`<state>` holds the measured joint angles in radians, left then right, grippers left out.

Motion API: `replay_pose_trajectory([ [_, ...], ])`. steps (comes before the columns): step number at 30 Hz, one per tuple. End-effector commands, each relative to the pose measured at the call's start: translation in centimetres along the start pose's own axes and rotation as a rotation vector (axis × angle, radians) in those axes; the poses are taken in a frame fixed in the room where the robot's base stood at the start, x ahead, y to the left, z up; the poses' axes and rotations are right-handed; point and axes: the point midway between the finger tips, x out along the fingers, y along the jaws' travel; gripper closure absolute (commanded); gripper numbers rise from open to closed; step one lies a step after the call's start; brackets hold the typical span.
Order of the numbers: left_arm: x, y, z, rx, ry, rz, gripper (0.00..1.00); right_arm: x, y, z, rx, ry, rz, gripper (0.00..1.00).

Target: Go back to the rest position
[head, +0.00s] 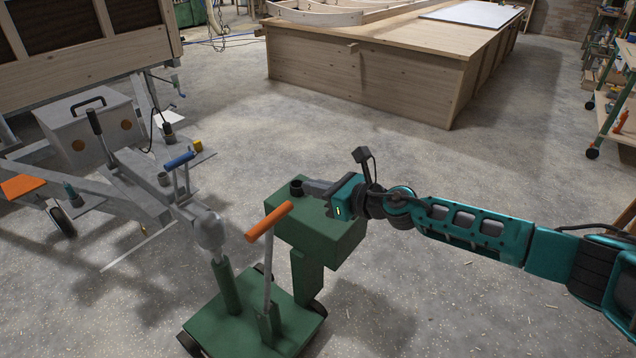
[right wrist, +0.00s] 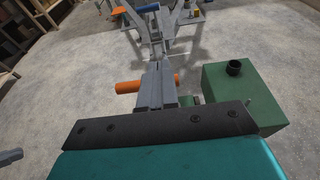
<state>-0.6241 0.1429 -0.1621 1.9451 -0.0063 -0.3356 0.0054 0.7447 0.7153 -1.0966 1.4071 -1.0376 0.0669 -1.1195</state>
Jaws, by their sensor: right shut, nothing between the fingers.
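My right gripper (head: 308,187) reaches in from the right in the head view, over the green box. Its grey fingers are closed together with nothing between them. In the right wrist view the shut fingers (right wrist: 158,70) point forward, in front of an orange handle (right wrist: 130,87). The handle shows in the head view as an orange crossbar (head: 269,221) on a grey lever, left of the fingers. My left gripper does not show in the head view.
A green wheeled dolly (head: 250,320) carries a green box (head: 330,240) with a black collar (head: 296,187) on top, close to my fingers. A grey trailer drawbar (head: 140,190) meets it. A wooden platform (head: 360,80) stands behind.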

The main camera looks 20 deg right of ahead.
Motion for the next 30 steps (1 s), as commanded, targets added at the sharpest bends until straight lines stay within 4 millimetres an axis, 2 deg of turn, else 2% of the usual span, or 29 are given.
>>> replay_pose_trajectory([
  [6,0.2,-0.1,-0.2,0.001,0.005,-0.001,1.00,-0.7,0.0,0.4,0.002,0.001,-0.001,1.00],
  [18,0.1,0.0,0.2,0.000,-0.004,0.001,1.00,-0.7,0.0,0.4,0.003,0.001,-0.001,1.00],
  [21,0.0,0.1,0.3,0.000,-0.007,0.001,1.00,-0.5,0.7,0.1,0.045,-0.005,0.005,1.00],
  [23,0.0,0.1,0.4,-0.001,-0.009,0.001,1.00,-0.4,1.8,-0.4,0.122,-0.013,0.013,1.00],
  [26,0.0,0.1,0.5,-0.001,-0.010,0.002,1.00,-0.2,4.7,-1.7,0.356,-0.038,0.029,1.00],
  [30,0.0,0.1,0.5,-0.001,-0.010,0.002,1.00,-0.8,9.0,-3.7,0.836,-0.081,0.031,1.00],
])
